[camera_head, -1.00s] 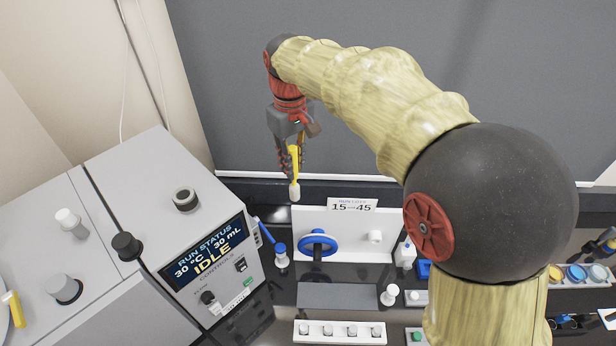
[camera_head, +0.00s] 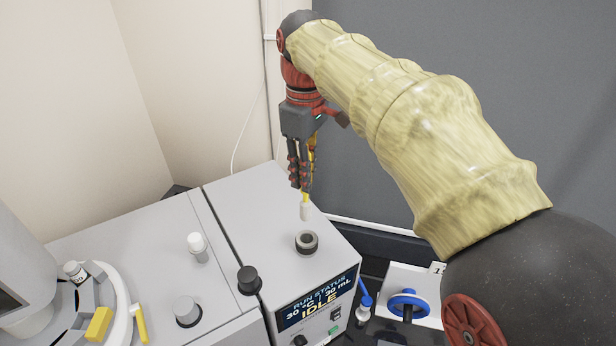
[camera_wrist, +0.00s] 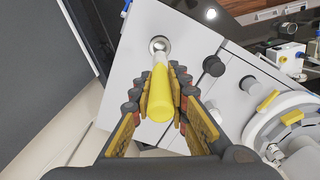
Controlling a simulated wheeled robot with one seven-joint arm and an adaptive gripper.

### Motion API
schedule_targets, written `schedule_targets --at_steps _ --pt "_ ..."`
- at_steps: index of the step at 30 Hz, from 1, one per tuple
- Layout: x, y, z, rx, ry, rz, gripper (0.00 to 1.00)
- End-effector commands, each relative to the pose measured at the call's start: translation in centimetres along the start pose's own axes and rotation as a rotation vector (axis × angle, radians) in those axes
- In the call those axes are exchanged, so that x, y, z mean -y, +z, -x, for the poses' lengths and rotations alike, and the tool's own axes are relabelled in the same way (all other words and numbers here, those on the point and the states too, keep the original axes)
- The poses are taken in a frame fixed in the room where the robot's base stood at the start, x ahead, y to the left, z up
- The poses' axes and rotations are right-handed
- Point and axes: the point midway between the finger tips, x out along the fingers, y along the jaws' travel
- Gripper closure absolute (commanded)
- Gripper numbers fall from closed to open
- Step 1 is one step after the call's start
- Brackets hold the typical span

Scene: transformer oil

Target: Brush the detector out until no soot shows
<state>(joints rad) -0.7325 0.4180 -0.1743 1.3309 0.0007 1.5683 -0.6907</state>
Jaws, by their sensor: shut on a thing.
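My gripper (camera_head: 302,182) is shut on a brush with a yellow handle and a pale tip (camera_head: 304,211). The brush hangs tip down. In the wrist view the yellow handle (camera_wrist: 161,98) lies between the fingers and points at a round port. That port, a grey ring with a dark opening (camera_head: 307,241), stands on top of the grey instrument and seems to be the detector. In the head view the brush tip is above the ring and apart from it. In the wrist view the brush partly covers the port (camera_wrist: 160,45). I cannot tell whether soot is inside.
A black knob (camera_head: 249,280), a white-capped post (camera_head: 197,246) and a grey knob (camera_head: 187,311) stand up left of the port. A blue handwheel (camera_head: 408,305) is at the lower right. The top around the port is clear.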

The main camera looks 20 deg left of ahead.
Motion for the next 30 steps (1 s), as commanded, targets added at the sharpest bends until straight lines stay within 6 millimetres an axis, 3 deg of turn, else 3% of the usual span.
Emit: schedule_targets --at_steps 8,28,30 --pt "0.0 0.1 -0.1 0.000 0.000 -0.003 1.00" --pt "0.0 0.1 -5.7 0.000 0.000 -0.003 1.00" --pt "-0.1 0.0 -5.3 -0.001 0.001 -0.003 1.00"
